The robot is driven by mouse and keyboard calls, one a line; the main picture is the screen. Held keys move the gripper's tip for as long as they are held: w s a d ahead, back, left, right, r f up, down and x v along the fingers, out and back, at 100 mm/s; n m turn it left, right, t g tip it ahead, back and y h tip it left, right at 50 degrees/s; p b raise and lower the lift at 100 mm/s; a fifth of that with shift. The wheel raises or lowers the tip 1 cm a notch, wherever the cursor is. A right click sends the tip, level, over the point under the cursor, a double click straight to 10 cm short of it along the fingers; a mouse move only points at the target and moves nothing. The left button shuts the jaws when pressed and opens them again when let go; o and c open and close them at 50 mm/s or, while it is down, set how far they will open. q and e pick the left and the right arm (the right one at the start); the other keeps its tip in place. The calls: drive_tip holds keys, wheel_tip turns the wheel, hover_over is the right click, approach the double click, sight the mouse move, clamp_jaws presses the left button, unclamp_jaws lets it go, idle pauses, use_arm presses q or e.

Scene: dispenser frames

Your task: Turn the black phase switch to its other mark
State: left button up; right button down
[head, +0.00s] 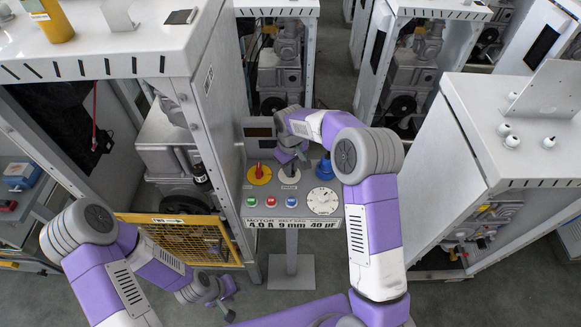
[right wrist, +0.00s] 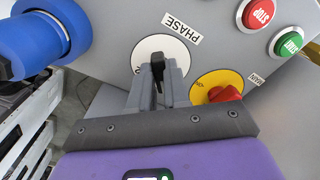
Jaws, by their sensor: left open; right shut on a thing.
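The black phase switch (right wrist: 157,63) sits on a round white plate (right wrist: 178,52) beside the PHASE label (right wrist: 182,27) in the right wrist view. My right gripper (right wrist: 158,82) is shut on the switch, one grey finger on each side of the knob. Which mark the switch points to cannot be told, as the fingers cover part of the plate. My left gripper (head: 222,298) is open and empty, low and left of the panel.
The grey control panel (head: 262,215) carries a red switch on a yellow plate (head: 259,174), several push buttons, a white dial (head: 322,201) and a blue socket (head: 325,169). A yellow mesh guard (head: 185,238) stands left of it. White machine cabinets stand on both sides.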

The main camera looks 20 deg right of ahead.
drive_tip(key=m+b, duration=0.1)
drive_tip(key=m, duration=0.3)
drive_tip(key=shift+a, duration=0.1)
drive_tip(key=m, duration=0.3)
drive_tip(key=shift+m, duration=0.4)
drive_tip(key=m, duration=0.4)
drive_tip(key=shift+a, duration=0.15)
drive_tip(key=m, duration=0.5)
drive_tip(key=shift+w, duration=0.15)
drive_tip(key=shift+p, duration=0.3)
drive_tip(key=c, duration=1.1)
unclamp_jaws()
